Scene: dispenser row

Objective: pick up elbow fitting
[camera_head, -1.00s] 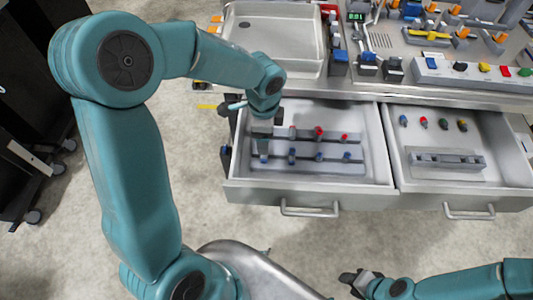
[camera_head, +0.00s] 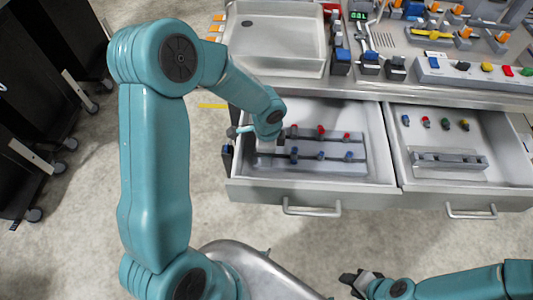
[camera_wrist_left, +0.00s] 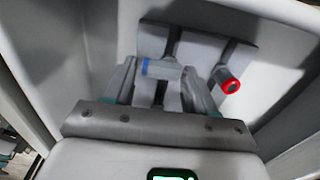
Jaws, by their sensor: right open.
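In the left wrist view, a grey fitting with a blue end (camera_wrist_left: 162,69) lies across the gap between the fingers of my left gripper (camera_wrist_left: 160,82). The fingers stand apart, and I see no clear grip on it. A fitting with a red end (camera_wrist_left: 229,82) is just to the right. I cannot tell which piece is the elbow fitting. In the head view, my left wrist hangs over the left drawer (camera_head: 310,185) and its fingers are largely hidden. Several blue and red fittings (camera_head: 321,131) stand there in two rows on a grey rack. My right gripper (camera_head: 358,284) is open and empty, low over the floor.
The right drawer (camera_head: 470,195) is also open, with small coloured parts (camera_head: 444,123) and a grey block (camera_head: 448,161). A shallow tray (camera_head: 275,38) and a panel of coloured buttons (camera_head: 470,71) sit on the bench above. Drawer walls surround my left gripper closely.

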